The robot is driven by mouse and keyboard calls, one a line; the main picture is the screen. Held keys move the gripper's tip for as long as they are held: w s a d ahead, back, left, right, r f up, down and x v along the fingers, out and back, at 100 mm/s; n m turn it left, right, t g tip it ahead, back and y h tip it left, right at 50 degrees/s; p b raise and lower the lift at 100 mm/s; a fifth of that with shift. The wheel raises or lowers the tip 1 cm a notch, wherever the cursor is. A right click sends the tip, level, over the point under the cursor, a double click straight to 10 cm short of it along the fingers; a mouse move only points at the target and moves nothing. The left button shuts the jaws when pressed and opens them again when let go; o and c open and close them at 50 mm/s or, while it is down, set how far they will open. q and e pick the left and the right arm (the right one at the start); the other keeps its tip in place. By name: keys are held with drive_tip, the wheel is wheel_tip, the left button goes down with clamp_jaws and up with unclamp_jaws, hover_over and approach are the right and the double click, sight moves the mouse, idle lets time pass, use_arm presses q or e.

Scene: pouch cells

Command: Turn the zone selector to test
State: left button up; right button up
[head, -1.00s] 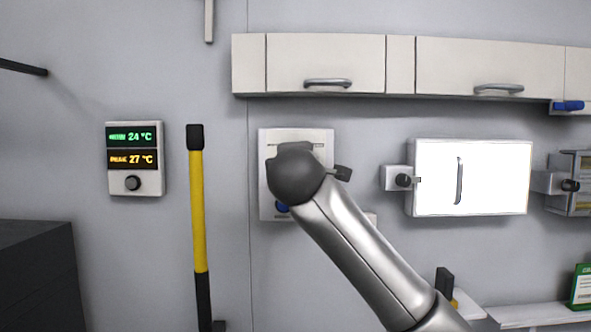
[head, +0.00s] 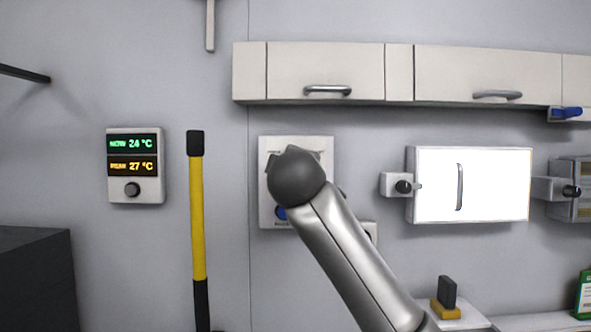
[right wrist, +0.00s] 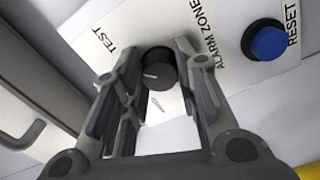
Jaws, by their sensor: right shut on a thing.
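The zone selector (right wrist: 158,72) is a round black knob on a white wall panel (head: 267,200), with printed words TEST, ALARM ZONE and RESET around it in the right wrist view. My right gripper (right wrist: 159,60) has a finger on each side of the knob and is shut on it. The knob's pointer mark is too unclear to read. In the head view my right wrist and forearm cover the knob and most of the panel. My left gripper is in neither view.
A blue reset button (right wrist: 267,41) sits beside the knob; it also shows below my wrist in the head view (head: 280,213). A temperature display (head: 135,166) and a yellow-black pole (head: 197,220) are to the left. Cabinets (head: 325,72) hang above; a bright white door (head: 490,185) is right.

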drive_tip(key=shift+f, duration=0.2)
drive_tip(key=o, duration=1)
drive_tip(key=shift+d+r, duration=0.1)
drive_tip(key=shift+s, duration=0.15)
drive_tip(key=s, duration=1.1)
drive_tip(key=shift+s, duration=0.4)
